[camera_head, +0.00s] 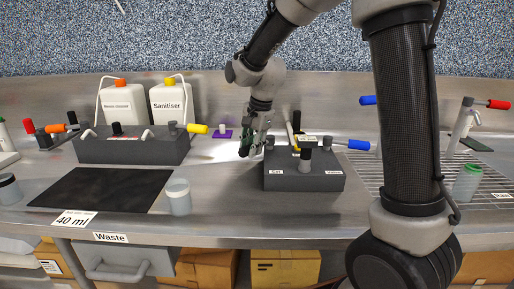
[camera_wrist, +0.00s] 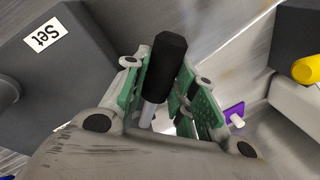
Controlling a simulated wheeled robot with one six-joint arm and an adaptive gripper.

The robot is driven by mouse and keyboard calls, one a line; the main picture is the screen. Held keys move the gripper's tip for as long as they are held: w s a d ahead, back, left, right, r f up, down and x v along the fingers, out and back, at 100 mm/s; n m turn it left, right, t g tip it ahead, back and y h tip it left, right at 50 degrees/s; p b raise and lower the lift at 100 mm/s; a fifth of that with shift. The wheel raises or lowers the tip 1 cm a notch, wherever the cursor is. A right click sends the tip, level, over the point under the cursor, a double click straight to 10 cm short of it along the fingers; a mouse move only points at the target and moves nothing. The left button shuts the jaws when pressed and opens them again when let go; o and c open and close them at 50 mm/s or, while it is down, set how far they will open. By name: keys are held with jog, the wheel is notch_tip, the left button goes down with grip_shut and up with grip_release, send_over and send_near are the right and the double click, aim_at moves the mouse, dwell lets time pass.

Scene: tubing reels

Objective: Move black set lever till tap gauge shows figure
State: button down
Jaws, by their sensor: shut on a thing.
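My gripper (camera_head: 250,146) is at the left side of the dark grey tap block (camera_head: 305,182), beside its "Set" label (camera_head: 277,171). In the wrist view, my gripper's green-padded fingers (camera_wrist: 172,100) are shut on the black set lever (camera_wrist: 169,55), a black knob on a pale stem. The "Set" label also shows on the block there (camera_wrist: 43,35). In the head view the held lever is hidden by the gripper. A small dark and yellowish panel (camera_head: 307,140) sits at the block's top; I cannot tell if it is the gauge, and no figure is legible.
A blue handle (camera_head: 358,145) sticks out right. A "40 ml" card (camera_head: 72,218) lies at the front edge. A clear jar (camera_head: 178,196) stands beside a black mat (camera_head: 100,190). Another grey block (camera_head: 130,150) is left.

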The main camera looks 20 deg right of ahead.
jog(key=shift+w+a+m+h, duration=0.25)
jog(key=shift+w+m, duration=0.5)
jog(key=shift+m, duration=0.2)
jog(key=shift+w+a+m+h, duration=0.2)
jog(key=shift+w+a+m, duration=0.05)
jog(key=shift+w+m, duration=0.6)
jog(key=shift+w+a+m+h, duration=0.25)
jog(key=shift+w+m, duration=0.4)
jog(key=shift+m, duration=0.35)
jog(key=c, duration=1.1)
grip_release()
jog(key=shift+c, duration=0.2)
jog(key=v, duration=1.2)
jog(key=shift+s, duration=0.2)
